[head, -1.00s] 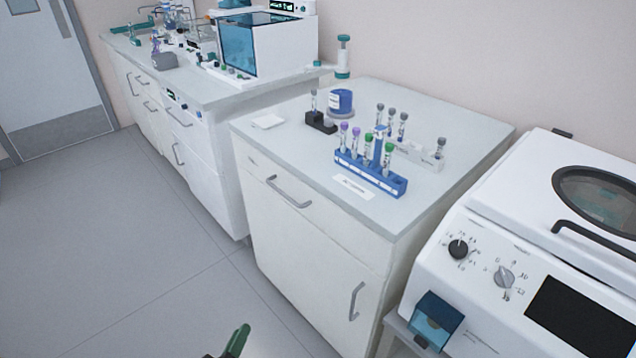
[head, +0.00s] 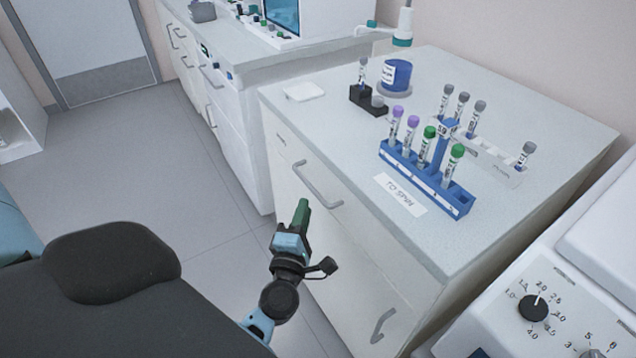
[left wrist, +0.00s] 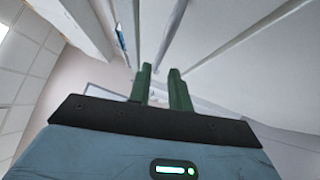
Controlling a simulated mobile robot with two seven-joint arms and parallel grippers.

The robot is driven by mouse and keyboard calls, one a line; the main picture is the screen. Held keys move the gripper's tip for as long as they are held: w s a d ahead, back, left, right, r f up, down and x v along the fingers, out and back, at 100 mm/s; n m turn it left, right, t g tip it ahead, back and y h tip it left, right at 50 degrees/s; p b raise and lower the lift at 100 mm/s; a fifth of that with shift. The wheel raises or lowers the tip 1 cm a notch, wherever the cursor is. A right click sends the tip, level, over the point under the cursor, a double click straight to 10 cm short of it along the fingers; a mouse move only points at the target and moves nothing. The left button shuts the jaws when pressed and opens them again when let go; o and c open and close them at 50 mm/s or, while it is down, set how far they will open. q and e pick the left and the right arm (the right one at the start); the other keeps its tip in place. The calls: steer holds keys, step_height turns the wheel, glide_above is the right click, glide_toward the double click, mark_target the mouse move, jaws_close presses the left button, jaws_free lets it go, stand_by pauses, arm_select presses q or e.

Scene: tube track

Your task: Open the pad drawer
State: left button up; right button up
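The drawer front (head: 291,158) is the top panel of the white cabinet and appears closed. Its grey bar handle (head: 318,187) runs across the front. Whether this is the pad drawer cannot be read from the label. My left gripper (head: 303,205) is in front of the cabinet, its green fingers near the handle's left part in the picture. In the left wrist view the two green fingers (left wrist: 160,70) stand apart with a gap between them. I cannot make out the handle clearly there, and no grip on it shows. My right gripper is not in view.
On the cabinet top are a blue tube rack (head: 425,178), a "TO SPIN" label (head: 400,194), a white rack (head: 490,160), a blue-labelled jar (head: 396,76) and a white pad (head: 303,92). A lower door handle (head: 383,325) sticks out.

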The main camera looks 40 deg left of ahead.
mark_target(311, 185)
arm_select(q)
steer(key=shift+p+x, duration=0.3)
steer(key=shift+x, duration=3.6)
jaws_close()
